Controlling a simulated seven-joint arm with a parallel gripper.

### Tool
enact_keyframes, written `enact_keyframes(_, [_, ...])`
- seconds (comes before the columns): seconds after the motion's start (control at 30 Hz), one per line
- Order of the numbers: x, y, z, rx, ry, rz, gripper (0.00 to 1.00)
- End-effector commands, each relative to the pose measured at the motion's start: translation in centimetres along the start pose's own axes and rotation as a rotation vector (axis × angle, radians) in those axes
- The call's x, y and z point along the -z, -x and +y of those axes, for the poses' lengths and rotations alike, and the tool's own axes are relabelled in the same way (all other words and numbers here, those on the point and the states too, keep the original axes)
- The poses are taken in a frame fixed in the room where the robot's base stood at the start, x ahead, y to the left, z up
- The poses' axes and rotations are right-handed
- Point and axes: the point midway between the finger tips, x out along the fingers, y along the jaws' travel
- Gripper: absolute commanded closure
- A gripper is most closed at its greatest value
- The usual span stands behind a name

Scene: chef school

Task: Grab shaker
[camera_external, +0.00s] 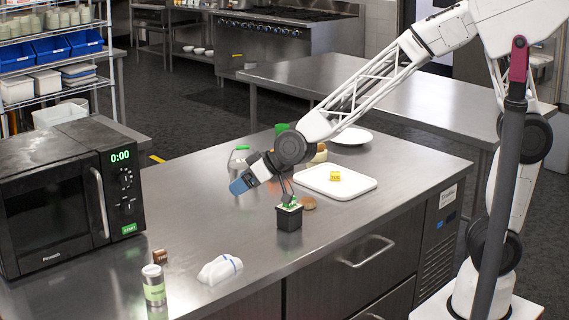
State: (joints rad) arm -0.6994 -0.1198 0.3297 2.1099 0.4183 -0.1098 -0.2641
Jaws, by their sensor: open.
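A small cylindrical shaker (153,285) with a silvery top and a pale green label stands upright at the near left of the steel counter (240,265). My gripper (241,185) is above the middle of the counter, behind and to the right of the shaker and well apart from it. The fingers are small and hard to make out.
A black box with green-and-white contents (289,216) stands below my wrist. A microwave (60,195) stands left. A white tray (355,190) holds a yellow block (335,176).

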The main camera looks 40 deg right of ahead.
Motion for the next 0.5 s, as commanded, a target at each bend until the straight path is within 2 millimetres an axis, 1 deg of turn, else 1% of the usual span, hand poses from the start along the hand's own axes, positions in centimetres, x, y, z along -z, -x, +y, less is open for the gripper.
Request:
enact_keyframes(0.03, [-0.2, -1.2, -1.6, 0.008, 0.01, 0.013, 0.12])
enact_keyframes(0.2, [-0.5, -4.7, -6.5, 0.024, 0.041, 0.072, 0.12])
enact_keyframes(0.37, [-1.2, -7.5, -11.2, 0.037, 0.07, 0.128, 0.12])
enact_keyframes(0.5, [-2.2, -9.6, -15.7, 0.051, 0.098, 0.17, 0.12])
